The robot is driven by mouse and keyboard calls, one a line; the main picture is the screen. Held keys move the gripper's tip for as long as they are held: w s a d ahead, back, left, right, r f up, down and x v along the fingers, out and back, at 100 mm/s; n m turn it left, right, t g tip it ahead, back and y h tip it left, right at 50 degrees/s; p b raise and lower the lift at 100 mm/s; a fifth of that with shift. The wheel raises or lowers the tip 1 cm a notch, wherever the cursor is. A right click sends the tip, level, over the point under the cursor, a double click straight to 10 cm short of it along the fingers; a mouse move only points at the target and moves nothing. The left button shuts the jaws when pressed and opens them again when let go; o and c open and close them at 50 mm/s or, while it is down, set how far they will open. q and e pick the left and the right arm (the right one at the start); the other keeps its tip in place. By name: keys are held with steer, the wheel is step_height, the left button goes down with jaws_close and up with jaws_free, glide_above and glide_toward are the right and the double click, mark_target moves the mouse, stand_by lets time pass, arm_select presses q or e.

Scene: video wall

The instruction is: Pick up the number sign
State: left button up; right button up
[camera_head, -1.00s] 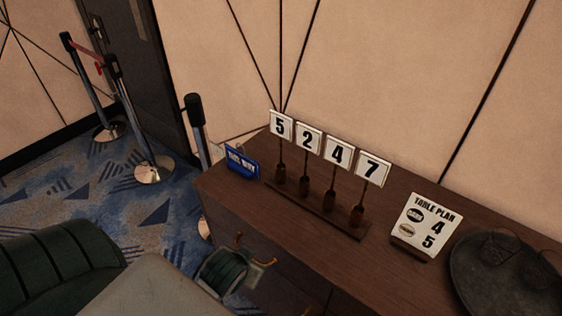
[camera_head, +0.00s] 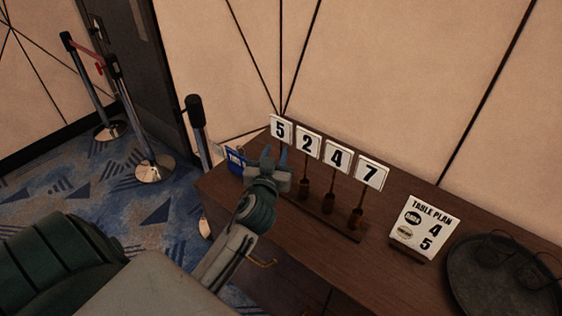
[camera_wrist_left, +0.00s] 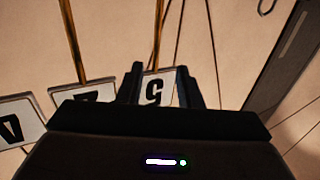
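Several white number signs on posts stand in a row in a dark wooden rack (camera_head: 325,226): the 5 sign (camera_head: 281,128), the 2 sign (camera_head: 308,143), the 4 sign (camera_head: 337,156) and the 7 sign (camera_head: 370,173). My left gripper (camera_head: 274,156) is just below and in front of the 5 sign, hiding its post. In the left wrist view my gripper (camera_wrist_left: 160,82) has its fingers apart, and the 5 sign (camera_wrist_left: 156,91) shows upside down between them. The 2 sign (camera_wrist_left: 88,94) is beside it. I see no contact. My right gripper is out of view.
The rack stands on a brown wooden cabinet (camera_head: 400,278). A blue sign (camera_head: 235,160), partly hidden, is left of my gripper. A table plan sign (camera_head: 428,226) and a dark round tray (camera_head: 475,285) are to the right. The wall (camera_head: 400,80) is close behind.

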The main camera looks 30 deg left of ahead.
mark_target(281, 146)
arm_select(q)
steer(key=p+x, duration=0.1)
steer(key=x, duration=0.1)
steer(key=p+x, duration=0.1)
steer(key=x, duration=0.1)
steer(key=p+x, duration=0.1)
steer(key=x, duration=0.1)
steer(key=shift+w+d+f, duration=0.1)
steer(key=shift+w+d, duration=0.15)
steer(key=shift+w+a+f, duration=0.1)
steer(key=shift+w+f, duration=0.05)
steer(key=shift+f, duration=0.05)
jaws_close()
